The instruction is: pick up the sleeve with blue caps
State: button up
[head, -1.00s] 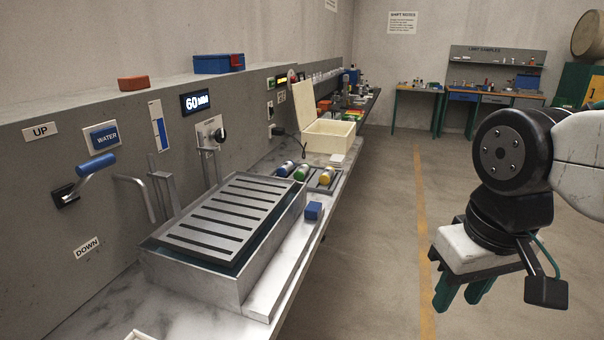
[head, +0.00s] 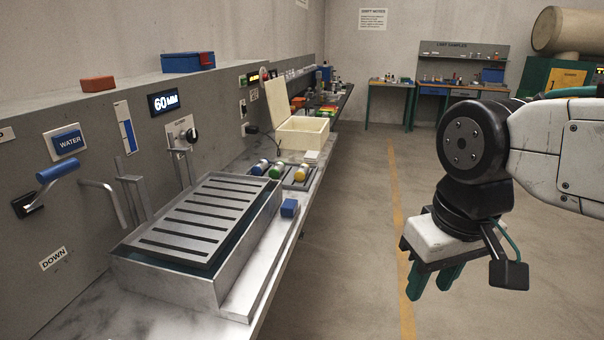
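The sleeve with blue caps (head: 261,167) lies on the bench in a dark rack (head: 313,180), at the left end of a row. A sleeve with green caps (head: 277,172) and one with yellow caps (head: 301,172) lie to its right in the same rack. My gripper (head: 433,281) hangs at the right, over the floor beside the bench, with its green fingers pointing down. The fingers are apart, with nothing seen between them. It is well away from the sleeves.
A slotted metal tank (head: 190,285) and a small blue block (head: 289,208) stand nearer on the bench. An open cream box (head: 303,132) is behind the rack. A blue-handled lever (head: 62,167) juts from the wall panel. The floor right of the bench is clear.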

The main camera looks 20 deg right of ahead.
aim_at(257, 170)
jog(key=z, duration=0.5)
jog(key=k, duration=1.25)
jog(key=z, duration=0.8)
jog(key=i, duration=2.95)
jog(key=u, duration=0.5)
jog(key=i, duration=1.15)
jog(key=u, duration=1.9)
jog(key=i, duration=1)
jog(key=u, duration=0.9)
